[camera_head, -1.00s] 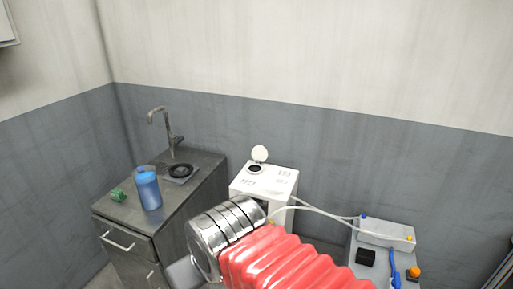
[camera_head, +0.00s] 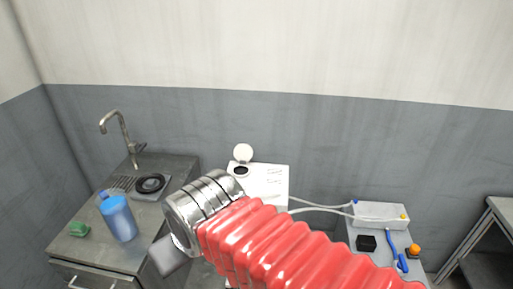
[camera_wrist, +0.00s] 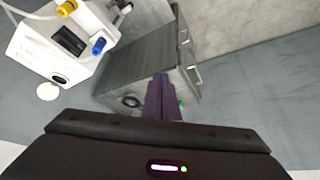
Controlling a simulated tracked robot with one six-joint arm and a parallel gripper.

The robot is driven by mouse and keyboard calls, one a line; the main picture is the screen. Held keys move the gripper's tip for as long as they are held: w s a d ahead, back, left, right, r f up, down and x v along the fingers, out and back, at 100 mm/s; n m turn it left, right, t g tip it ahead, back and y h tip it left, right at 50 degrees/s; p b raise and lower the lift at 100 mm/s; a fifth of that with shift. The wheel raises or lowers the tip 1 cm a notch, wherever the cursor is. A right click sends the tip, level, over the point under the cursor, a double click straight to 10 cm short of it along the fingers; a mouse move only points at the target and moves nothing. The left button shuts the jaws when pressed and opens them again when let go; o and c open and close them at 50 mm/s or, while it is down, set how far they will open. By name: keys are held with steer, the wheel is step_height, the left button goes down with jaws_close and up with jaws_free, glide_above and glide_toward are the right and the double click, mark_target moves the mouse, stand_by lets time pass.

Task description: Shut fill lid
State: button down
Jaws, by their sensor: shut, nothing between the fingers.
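The fill lid (camera_head: 243,153) is a small round white disc. It stands raised at the back of a dark round fill opening (camera_head: 241,171) on top of the white machine (camera_head: 268,182). In the wrist view the lid (camera_wrist: 47,91) shows as a pale disc beside the white machine (camera_wrist: 35,48), at the left. My gripper (camera_wrist: 163,78) has its dark purple fingers together and empty, seen against the steel counter, well apart from the lid. In the head view my arm covers the machine's lower front, and the fingertips cannot be made out.
The steel counter (camera_head: 75,250) at left holds a blue bottle (camera_head: 118,217), a green item (camera_head: 79,230), a black disc (camera_head: 151,184) and a tap (camera_head: 122,130). A grey box (camera_head: 380,213) on a side stand at right joins the machine by pale hoses (camera_head: 315,208). The wall is behind.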

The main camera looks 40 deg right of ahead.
steer(key=shift+w, duration=0.15)
steer(key=w+d+f+m+t+y, duration=0.15)
steer(key=w+d+m+y, duration=0.3)
steer(key=w+d, duration=0.5)
steer(key=w+d+f+m+t+y, duration=0.1)
steer(key=w+d+f+m+y, duration=0.15)
steer(key=w+d+m, duration=0.5)
steer(key=d+f+m+t+h, duration=0.2)
steer(key=d+t, duration=0.1)
steer(key=d, duration=0.8)
steer(key=d+f+m+t+h, duration=0.2)
steer(key=d+f+t, duration=0.1)
steer(key=d, duration=0.9)
steer(key=w+d+f+m+t+h, duration=0.1)
steer(key=d+f+m+t+h, duration=0.1)
steer(key=d, duration=0.9)
steer(key=shift+w+d+f+m+t, duration=0.1)
steer(key=shift+d+f+m+t, duration=0.2)
steer(key=shift+f+m+t, duration=0.15)
steer(key=shift+w, duration=0.1)
